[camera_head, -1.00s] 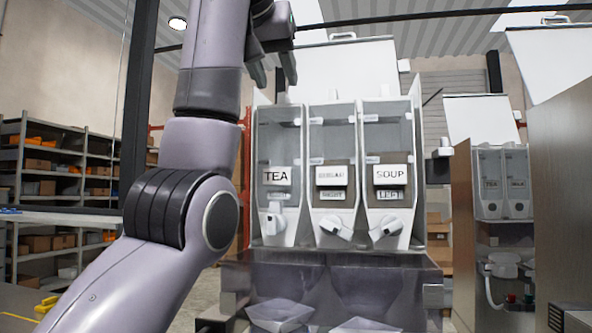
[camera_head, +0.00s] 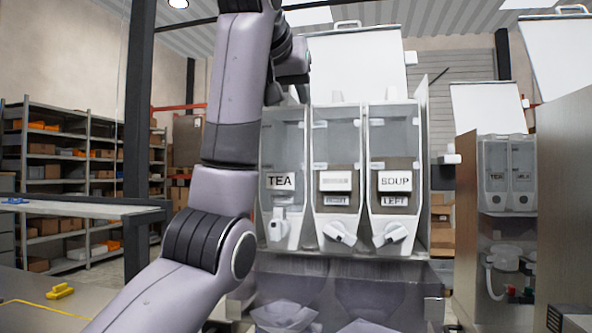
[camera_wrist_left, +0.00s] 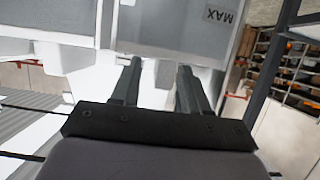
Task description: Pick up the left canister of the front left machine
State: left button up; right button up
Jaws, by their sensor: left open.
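The front left machine holds three clear canisters in a row. The left canister (camera_head: 283,150) bears a TEA label and has a white spout at its foot. The middle canister (camera_head: 336,150) has a label too small to read, and the right canister (camera_head: 393,145) reads SOUP. My left gripper (camera_head: 288,97) is at the top of the TEA canister, partly hidden by my own arm. In the left wrist view the gripper (camera_wrist_left: 157,85) is open, with a pale part between and beyond its fingers. A clear wall marked MAX (camera_wrist_left: 220,15) is ahead. Contact cannot be told.
The machine's white raised lid (camera_head: 360,60) stands behind the canisters. A second machine (camera_head: 508,175) is at the right, beside a tall brown panel (camera_head: 565,190). Shelves with boxes (camera_head: 60,180) stand at the far left. A table (camera_head: 70,210) is at the left.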

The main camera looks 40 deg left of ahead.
pick_arm(q)
grip_shut()
dwell(1.3)
